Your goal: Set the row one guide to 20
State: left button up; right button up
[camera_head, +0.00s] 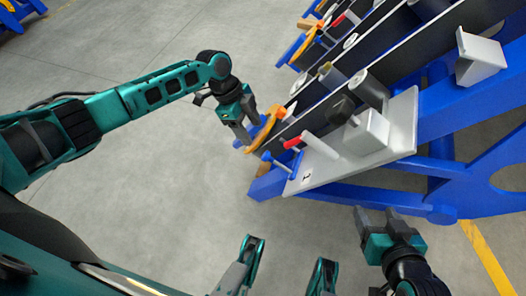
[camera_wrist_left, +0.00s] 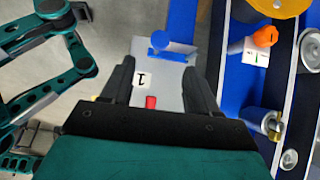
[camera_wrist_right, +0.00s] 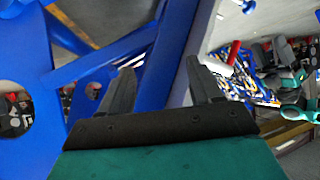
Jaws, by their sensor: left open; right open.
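The row one unit is a light grey plate (camera_head: 345,165) marked 1, on the near end of the blue frame. The left wrist view shows the 1 label (camera_wrist_left: 142,79) and the blue handle (camera_wrist_left: 160,46) between my left fingers. My left gripper (camera_head: 249,130) is open, left of the plate near an orange curved part (camera_head: 264,130). An orange knob (camera_wrist_left: 265,37) has a small scale label, its reading too small. My right gripper (camera_head: 376,212) is open and empty below the plate.
Similar rows with red-tipped levers (camera_head: 345,18) continue up the blue frame. A blue beam (camera_head: 385,200) runs close to my right gripper. Grey floor (camera_head: 170,190) is clear on the left. A yellow line (camera_head: 487,257) lies at lower right.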

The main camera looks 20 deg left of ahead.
aim_at(265, 154)
pick_arm(q)
jog(key=b+x, duration=0.3)
jog(key=x, duration=0.7)
jog(key=shift+d+f, duration=0.1)
jog(key=shift+f, duration=0.1)
grip_shut()
